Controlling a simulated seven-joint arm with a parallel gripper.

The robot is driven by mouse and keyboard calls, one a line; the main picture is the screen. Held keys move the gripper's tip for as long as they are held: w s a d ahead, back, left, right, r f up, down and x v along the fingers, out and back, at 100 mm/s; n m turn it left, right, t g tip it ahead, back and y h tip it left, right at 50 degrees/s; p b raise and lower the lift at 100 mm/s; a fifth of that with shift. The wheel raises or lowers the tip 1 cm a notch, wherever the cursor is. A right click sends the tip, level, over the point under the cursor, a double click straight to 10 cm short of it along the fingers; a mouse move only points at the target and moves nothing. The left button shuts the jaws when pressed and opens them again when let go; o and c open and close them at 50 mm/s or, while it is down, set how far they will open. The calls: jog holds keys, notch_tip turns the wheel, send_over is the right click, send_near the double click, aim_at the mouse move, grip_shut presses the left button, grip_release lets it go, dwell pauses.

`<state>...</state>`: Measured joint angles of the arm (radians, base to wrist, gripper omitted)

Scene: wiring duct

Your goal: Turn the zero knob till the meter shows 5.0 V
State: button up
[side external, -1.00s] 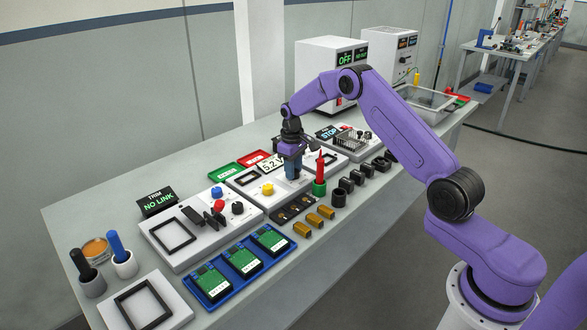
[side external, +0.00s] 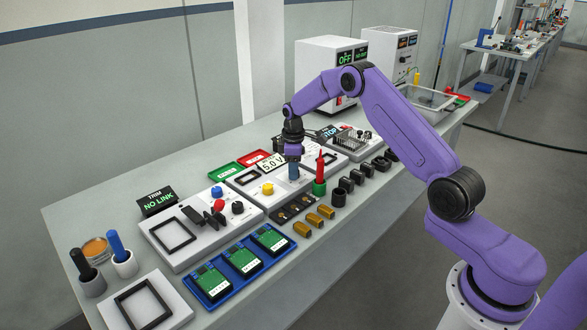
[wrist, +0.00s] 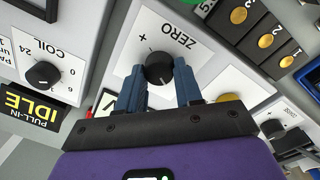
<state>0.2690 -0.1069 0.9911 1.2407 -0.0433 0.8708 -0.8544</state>
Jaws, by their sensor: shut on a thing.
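The zero knob (wrist: 159,67) is black and round with a pale pointer line, on a white plate marked ZERO with a plus sign in the wrist view. My gripper (wrist: 160,85) is shut on it, with one blue finger on each side. In the side external view my gripper (side external: 294,172) points down over the meter panel and its fingers hide the knob. The meter display (side external: 271,163) reads 5.0 V, in dark figures on a white face behind and left of the gripper.
A yellow knob (side external: 267,189) sits left of my gripper. The COIL knob (wrist: 43,75) and an IDLE sign (wrist: 31,107) are nearby. Several brass parts (side external: 314,220) lie in front.

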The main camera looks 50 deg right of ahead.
jog(key=shift+r, duration=0.1)
jog(key=o, duration=1)
jog(key=r, duration=1.7)
jog(key=shift+s+a+r, duration=0.2)
jog(key=shift+s+a, duration=0.1)
jog(key=shift+a, duration=0.05)
